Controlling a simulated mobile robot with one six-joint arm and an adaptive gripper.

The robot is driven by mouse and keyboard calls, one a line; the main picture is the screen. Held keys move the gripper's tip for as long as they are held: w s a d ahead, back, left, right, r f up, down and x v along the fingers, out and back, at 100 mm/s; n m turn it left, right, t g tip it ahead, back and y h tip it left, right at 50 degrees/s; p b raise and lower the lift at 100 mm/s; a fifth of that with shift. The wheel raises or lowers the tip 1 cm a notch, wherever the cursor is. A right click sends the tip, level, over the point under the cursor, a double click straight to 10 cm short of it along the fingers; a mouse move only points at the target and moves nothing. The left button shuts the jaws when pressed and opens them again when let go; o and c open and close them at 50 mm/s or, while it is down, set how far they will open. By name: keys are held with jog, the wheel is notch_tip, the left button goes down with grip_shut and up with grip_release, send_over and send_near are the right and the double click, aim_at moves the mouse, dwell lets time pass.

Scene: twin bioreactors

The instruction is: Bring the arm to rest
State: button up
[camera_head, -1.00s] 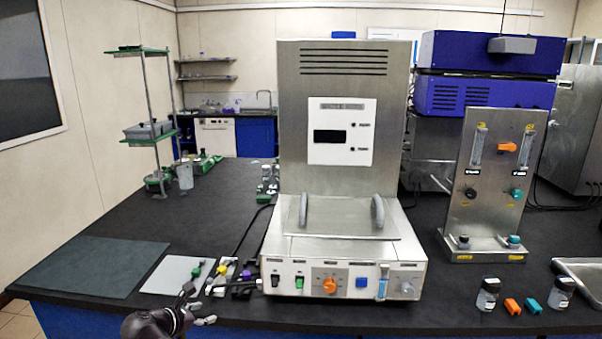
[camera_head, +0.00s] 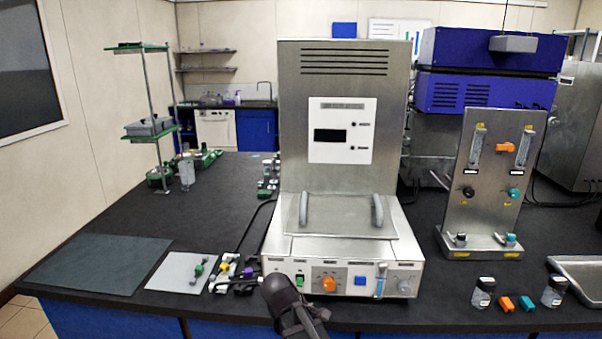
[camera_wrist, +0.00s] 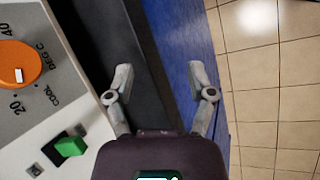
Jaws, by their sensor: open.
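My gripper (camera_wrist: 160,80) is open and empty in the wrist view, its two grey fingers spread apart over the bench's front edge. In the head view my dark arm end (camera_head: 288,302) is low in the middle, in front of the left part of the steel unit's control panel; the fingers cannot be made out there. The steel unit (camera_head: 345,180) stands behind, with an orange knob (camera_head: 329,283) and a green switch (camera_head: 299,281). Both also show at the left of the wrist view: the knob (camera_wrist: 14,62) and the switch (camera_wrist: 70,146).
Beside the unit are a grey mat (camera_head: 176,271) with small fittings and a dark green mat (camera_head: 98,265). At right are a flow-meter panel (camera_head: 492,190), two small jars (camera_head: 482,293) and a metal tray (camera_head: 588,270). Tiled floor (camera_wrist: 275,90) lies open in front of the bench.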

jog(key=s+d+m+g+y+p, duration=0.1)
jog(key=s+d+m+y, duration=0.1)
jog(key=s+d+m, duration=0.2)
jog(key=s+d+r+m+g+y+p, duration=0.1)
jog(key=s+d+m+g+y+p, duration=0.1)
jog(key=d+m, duration=0.6)
jog(key=shift+s+d+r+m+y, duration=0.2)
jog(key=shift+s+d+m+y, duration=0.25)
jog(key=shift+s+d, duration=0.9)
jog(key=shift+w+d, duration=0.1)
jog(key=shift+w, duration=0.05)
jog(key=shift+c, duration=0.9)
